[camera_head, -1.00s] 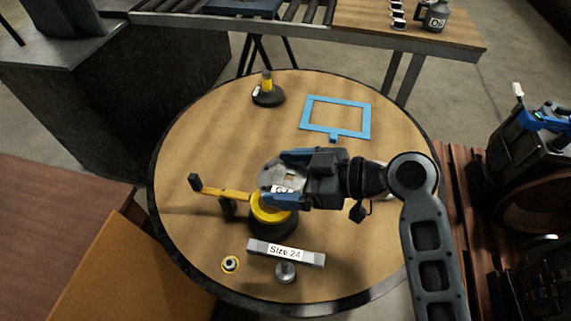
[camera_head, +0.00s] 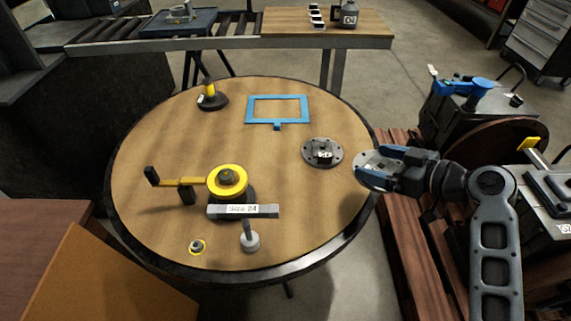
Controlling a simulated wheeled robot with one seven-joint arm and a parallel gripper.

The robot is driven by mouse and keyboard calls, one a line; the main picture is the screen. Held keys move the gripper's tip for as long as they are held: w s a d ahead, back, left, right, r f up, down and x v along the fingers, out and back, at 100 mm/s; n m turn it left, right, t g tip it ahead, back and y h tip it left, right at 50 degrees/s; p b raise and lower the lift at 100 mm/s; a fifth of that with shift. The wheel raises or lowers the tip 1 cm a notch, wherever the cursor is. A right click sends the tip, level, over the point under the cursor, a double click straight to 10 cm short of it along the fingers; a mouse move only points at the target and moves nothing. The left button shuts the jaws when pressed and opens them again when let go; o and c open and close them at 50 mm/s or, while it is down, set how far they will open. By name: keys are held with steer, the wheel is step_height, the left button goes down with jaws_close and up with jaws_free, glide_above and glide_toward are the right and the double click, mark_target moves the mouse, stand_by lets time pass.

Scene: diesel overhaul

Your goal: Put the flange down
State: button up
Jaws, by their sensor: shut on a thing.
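My gripper (camera_head: 382,167) is shut on a grey round flange (camera_head: 366,172). It holds the flange at the right edge of the round table (camera_head: 300,215). The flange seems to be above the table's rim, but I cannot tell how high. My blue fingers cover part of it. A second grey flange-like disc (camera_head: 312,158) with bolt holes and a labelled centre lies on the table, just left of the held flange. A blue rectangular frame (camera_head: 249,110) lies flat farther back.
A yellow crank fixture (camera_head: 228,181) stands at the left middle, with a "Size 24" bar (camera_head: 220,211) before it. A black-and-yellow stand (camera_head: 212,101) is at the back left. The table's front right is clear. Brown slats (camera_head: 400,255) lie right of the table.

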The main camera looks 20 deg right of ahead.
steer(key=p, duration=0.2)
glide_above(319, 196)
step_height(319, 196, down, 7)
steer(key=shift+r, duration=0.15)
steer(key=shift+f, duration=2.05)
steer(key=shift+f+b, duration=0.2)
steer(key=shift+b, duration=0.1)
steer(key=o, duration=1.2)
steer(key=shift+r+p, duration=0.25)
steer(key=shift+p, duration=0.1)
steer(key=b+v, duration=0.1)
steer(key=v, duration=1.1)
steer(key=shift+f, duration=0.25)
